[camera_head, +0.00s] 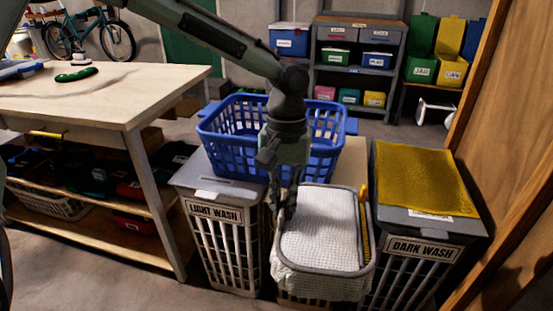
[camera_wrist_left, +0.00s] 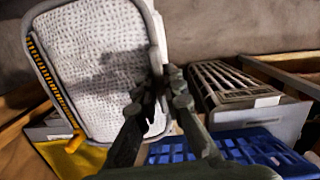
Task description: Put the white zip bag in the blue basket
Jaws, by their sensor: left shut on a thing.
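The white zip bag (camera_head: 322,228) has a waffle-like surface, grey piping and a yellow zip along its right side. It is over a slatted hamper (camera_head: 305,300) between the two labelled bins; I cannot tell whether it rests on it. It also shows in the left wrist view (camera_wrist_left: 95,65), its zip on the left. My left gripper (camera_head: 288,208) points down and is shut on the bag's left edge; in the wrist view its fingers (camera_wrist_left: 158,95) pinch the grey-trimmed edge. The blue basket (camera_head: 232,150) is just behind, partly hidden by my arm. My right gripper is not in view.
The grey LIGHT WASH bin (camera_head: 225,240) stands left of the bag, the DARK WASH bin (camera_head: 415,250) right, with a yellow cloth (camera_head: 420,175) on its lid. A wooden table (camera_head: 100,95) is at left. A wooden panel (camera_head: 520,160) borders the right.

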